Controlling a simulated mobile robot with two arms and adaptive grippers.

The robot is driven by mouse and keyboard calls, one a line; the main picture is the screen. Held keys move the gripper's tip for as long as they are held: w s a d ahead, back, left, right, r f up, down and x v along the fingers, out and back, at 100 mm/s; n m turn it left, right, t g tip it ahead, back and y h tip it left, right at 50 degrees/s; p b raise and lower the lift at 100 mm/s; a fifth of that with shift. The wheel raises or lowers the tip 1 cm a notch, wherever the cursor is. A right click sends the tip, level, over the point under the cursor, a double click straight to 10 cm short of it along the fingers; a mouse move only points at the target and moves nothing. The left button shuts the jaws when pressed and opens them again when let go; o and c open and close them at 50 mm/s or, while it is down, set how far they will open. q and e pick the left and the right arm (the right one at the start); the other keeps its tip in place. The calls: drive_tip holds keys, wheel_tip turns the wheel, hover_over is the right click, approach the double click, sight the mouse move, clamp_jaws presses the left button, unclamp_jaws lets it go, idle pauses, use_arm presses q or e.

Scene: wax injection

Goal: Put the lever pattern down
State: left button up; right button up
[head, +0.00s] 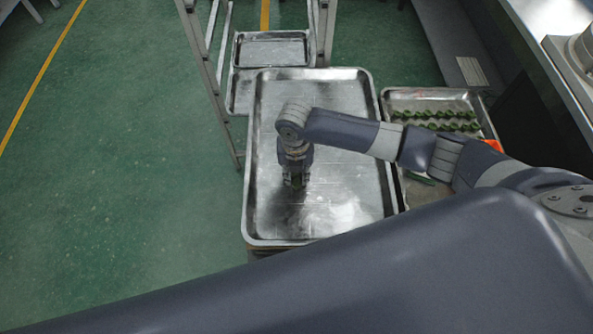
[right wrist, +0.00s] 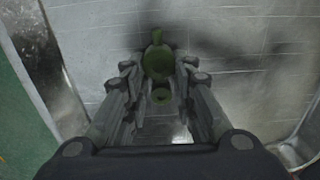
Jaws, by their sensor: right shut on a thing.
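The lever pattern (right wrist: 158,62) is a small green piece with a round middle and a narrow end. In the right wrist view it sits between the fingers of my right gripper (right wrist: 160,90), which is shut on it. In the head view the right gripper (head: 296,181) points down over the left-middle part of a large metal tray (head: 345,88). The pattern is low over the tray's bare surface; I cannot tell whether it touches. In the head view it is mostly hidden by the gripper. My left gripper is not in view.
A second tray (head: 392,93) on the right holds rows of green patterns (head: 440,120) and a loose green piece (head: 419,178). An orange object (head: 493,145) lies at its edge. Smaller empty trays (head: 270,48) sit behind in a metal rack (head: 200,70). The large tray is otherwise clear.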

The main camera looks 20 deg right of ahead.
sight(296, 175)
drive_tip(key=shift+f, duration=0.25)
drive_tip(key=shift+f, duration=0.15)
drive_tip(key=o, duration=0.9)
wheel_tip(296, 175, up, 12)
drive_tip(key=shift+r+b, duration=0.2)
drive_tip(key=shift+b, duration=0.35)
